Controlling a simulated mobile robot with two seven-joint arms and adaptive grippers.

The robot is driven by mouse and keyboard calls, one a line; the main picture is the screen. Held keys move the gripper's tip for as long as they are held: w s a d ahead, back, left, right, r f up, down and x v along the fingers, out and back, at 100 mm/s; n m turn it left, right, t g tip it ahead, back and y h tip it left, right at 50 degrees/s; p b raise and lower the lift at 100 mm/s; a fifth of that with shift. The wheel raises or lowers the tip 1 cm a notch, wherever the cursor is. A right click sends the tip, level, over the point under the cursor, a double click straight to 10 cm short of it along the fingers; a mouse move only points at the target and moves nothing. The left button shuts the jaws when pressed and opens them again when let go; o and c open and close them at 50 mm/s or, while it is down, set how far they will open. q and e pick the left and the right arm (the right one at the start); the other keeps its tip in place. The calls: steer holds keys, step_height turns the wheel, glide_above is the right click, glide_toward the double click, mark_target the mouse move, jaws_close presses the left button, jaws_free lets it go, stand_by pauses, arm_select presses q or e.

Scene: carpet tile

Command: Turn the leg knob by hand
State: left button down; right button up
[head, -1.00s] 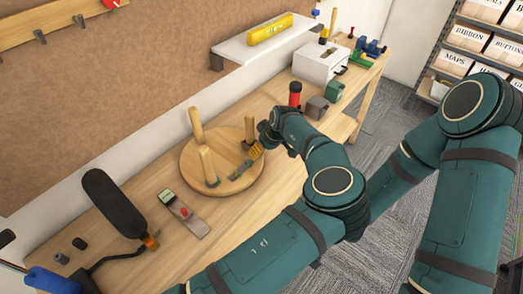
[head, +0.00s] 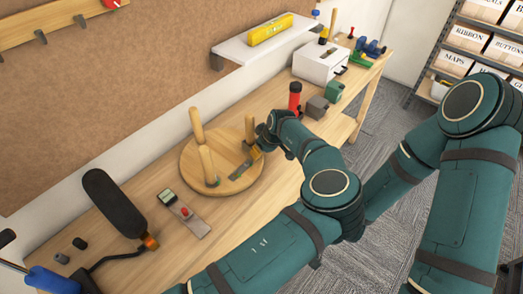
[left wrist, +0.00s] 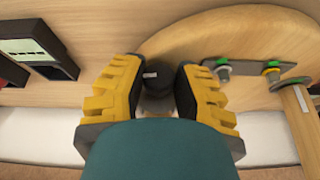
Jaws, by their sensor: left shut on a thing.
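A round wooden top (head: 222,187) lies on the bench with upright wooden legs (head: 207,164) on it. My left gripper (head: 255,153) is low at the right side of this top, beside the right leg (head: 249,128). In the left wrist view, its yellow-and-black fingers are shut around a dark round knob (left wrist: 152,72) with a short white mark. A grey plate with green-based fittings (left wrist: 245,72) shows to the right of the knob. My right gripper is out of view; only its arm shows at the right.
A small device with a red button (head: 184,211) lies left of the top, near a black lamp head (head: 114,203). A red-and-black cylinder (head: 295,98) and small blocks (head: 317,107) stand beyond my left wrist. The bench front is mostly clear.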

arm_select(q)
steer(key=shift+t+h+b, duration=0.3)
steer(key=shift+b, duration=0.25)
steer(key=c, duration=0.7)
jaws_free()
steer(key=shift+w, duration=0.1)
steer(key=v, duration=1.2)
steer(key=shift+s+a, duration=0.1)
steer(key=shift+s, duration=0.1)
steer(key=shift+o, duration=0.3)
